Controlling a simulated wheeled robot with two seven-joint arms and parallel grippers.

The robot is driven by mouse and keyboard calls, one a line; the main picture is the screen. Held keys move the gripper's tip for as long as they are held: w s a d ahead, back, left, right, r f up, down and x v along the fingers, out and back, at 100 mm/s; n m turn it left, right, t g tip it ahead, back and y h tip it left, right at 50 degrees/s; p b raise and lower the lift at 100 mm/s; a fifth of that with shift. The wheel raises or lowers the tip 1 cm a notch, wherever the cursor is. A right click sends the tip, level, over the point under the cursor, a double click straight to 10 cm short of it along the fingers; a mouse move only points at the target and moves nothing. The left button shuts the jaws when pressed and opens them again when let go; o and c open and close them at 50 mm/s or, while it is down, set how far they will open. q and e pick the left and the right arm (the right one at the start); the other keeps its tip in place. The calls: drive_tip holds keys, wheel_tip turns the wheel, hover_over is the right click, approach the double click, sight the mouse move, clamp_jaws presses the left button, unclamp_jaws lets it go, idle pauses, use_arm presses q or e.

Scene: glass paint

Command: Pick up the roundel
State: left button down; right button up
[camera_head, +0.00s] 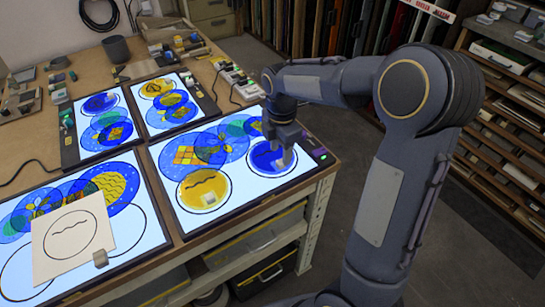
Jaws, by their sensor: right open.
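Several painted glass roundels lie on lit light panels. My left gripper is not in view.
Overlapping blue roundels (222,146) lie behind, on the same panel. A white sheet with a drawn circle (50,252) lies on the near left panel. A grey cup (116,48) and small tools stand farther back. Shelves line the right side.

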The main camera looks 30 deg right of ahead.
sight(281, 161)
wheel_tip(281, 161, down, 4)
drive_tip(key=shift+d+r, duration=0.1)
drive_tip(key=shift+r, duration=0.05)
drive_tip(key=shift+s, duration=0.1)
clamp_jaws()
drive_tip(key=shift+r, duration=0.1)
